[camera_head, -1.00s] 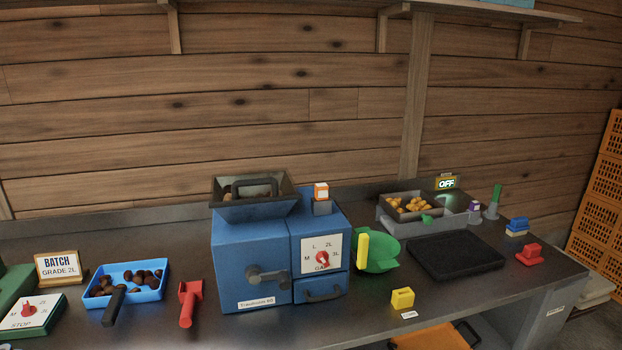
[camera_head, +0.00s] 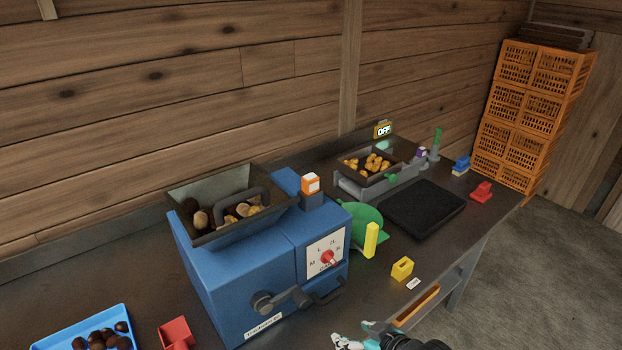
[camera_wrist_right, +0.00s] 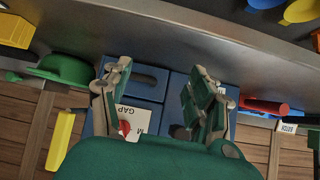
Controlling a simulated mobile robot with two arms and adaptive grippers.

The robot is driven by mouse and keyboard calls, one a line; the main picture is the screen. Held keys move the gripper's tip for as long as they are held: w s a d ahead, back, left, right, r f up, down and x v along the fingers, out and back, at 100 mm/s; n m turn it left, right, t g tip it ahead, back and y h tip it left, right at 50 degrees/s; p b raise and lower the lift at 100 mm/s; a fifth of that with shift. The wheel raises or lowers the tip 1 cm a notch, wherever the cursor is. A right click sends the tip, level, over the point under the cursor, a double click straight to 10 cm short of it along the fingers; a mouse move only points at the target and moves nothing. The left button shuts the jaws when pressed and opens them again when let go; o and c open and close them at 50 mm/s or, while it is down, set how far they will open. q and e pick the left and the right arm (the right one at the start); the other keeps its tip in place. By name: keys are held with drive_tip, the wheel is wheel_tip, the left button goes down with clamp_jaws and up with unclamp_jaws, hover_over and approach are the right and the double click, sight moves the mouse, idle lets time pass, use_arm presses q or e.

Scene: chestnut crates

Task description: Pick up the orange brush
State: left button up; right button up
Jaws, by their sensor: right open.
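I cannot make out a clear orange brush. A small orange and white block (camera_head: 311,183) sits in a grey holder on top of the blue machine (camera_head: 235,285); I cannot tell whether it is the brush. My right gripper (camera_head: 362,334) shows at the bottom edge of the head view, in front of the machine and apart from it. In the right wrist view its two fingers (camera_wrist_right: 160,98) are spread with nothing between them, and the machine's dial panel (camera_wrist_right: 130,122) lies beyond. My left gripper is out of view.
A yellow block (camera_head: 402,269), a green round piece (camera_head: 364,222) and a black tray (camera_head: 447,207) are right of the machine. A blue tray of chestnuts (camera_head: 62,328) and a red scoop (camera_head: 176,333) are left. Orange crates (camera_head: 535,75) stand beyond the bench.

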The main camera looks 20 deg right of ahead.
drive_tip(key=w+d+r+t+y, duration=0.2)
drive_tip(key=w+r+t, duration=0.35)
drive_tip(key=r, duration=0.75)
drive_tip(key=t+y, duration=0.1)
drive_tip(key=t, duration=0.1)
approach(314, 181)
drive_tip(key=shift+n, duration=0.4)
drive_tip(key=p+x, duration=0.3)
drive_tip(key=x, duration=0.2)
drive_tip(key=shift+f+p, duration=0.15)
drive_tip(key=shift+p, duration=0.2)
drive_tip(key=shift+w+a+f, duration=0.1)
drive_tip(key=shift+w+a, duration=0.15)
drive_tip(key=shift+w, duration=0.3)
drive_tip(key=x, duration=0.1)
drive_tip(key=p+x, duration=0.1)
drive_tip(key=x, duration=0.1)
drive_tip(key=p+x, duration=0.1)
drive_tip(key=shift+w+r, duration=0.3)
drive_tip(key=shift+w, duration=0.1)
drive_tip(key=shift+w+a+f, duration=0.1)
drive_tip(key=shift+w+a, duration=0.05)
drive_tip(key=shift+w, duration=0.1)
drive_tip(key=shift+c, duration=0.3)
